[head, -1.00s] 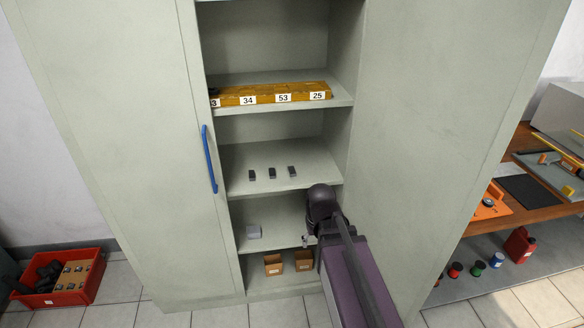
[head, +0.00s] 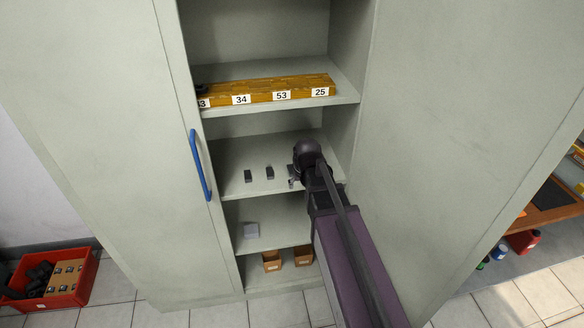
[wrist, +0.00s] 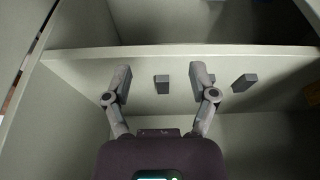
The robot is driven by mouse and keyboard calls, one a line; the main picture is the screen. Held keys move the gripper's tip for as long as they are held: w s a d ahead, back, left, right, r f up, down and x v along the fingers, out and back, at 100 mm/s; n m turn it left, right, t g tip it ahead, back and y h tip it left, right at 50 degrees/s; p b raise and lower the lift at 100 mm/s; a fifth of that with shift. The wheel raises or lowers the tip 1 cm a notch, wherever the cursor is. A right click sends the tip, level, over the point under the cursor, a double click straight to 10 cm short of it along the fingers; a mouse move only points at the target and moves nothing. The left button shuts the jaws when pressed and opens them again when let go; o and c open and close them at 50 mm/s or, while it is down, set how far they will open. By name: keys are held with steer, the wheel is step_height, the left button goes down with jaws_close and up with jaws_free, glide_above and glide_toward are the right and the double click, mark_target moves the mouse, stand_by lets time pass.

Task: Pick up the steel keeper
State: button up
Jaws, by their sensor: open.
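Small dark grey blocks stand on the cabinet's middle shelf (head: 230,155); I cannot tell by looks which is the steel keeper. In the head view the left block (head: 248,176) and middle block (head: 270,173) show, and my gripper (head: 292,176) covers the right one's place. In the wrist view my gripper (wrist: 159,72) is open, with one block (wrist: 162,85) between the lines of its fingers, seemingly clear of both. Another block (wrist: 243,82) stands beyond the right finger. That finger may hide a further block.
A yellow numbered rack (head: 262,92) lies on the shelf above. A pale grey block (head: 251,230) and open brown boxes (head: 272,261) stand below. The cabinet's side wall is close right of my arm. A red crate (head: 60,290) is on the floor at left.

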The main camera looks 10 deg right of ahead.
steer(key=shift+w, duration=0.1)
glide_above(291, 169)
steer(key=s, duration=0.3)
steer(key=shift+s+d, duration=0.1)
steer(key=shift+s, duration=0.05)
stand_by(0.5)
steer(key=shift+w, duration=0.5)
steer(key=shift+w+f, duration=0.15)
steer(key=shift+w, duration=0.05)
steer(key=b+x, duration=0.4)
steer(key=shift+f+b, duration=0.35)
steer(key=shift+b, duration=0.05)
jaws_close()
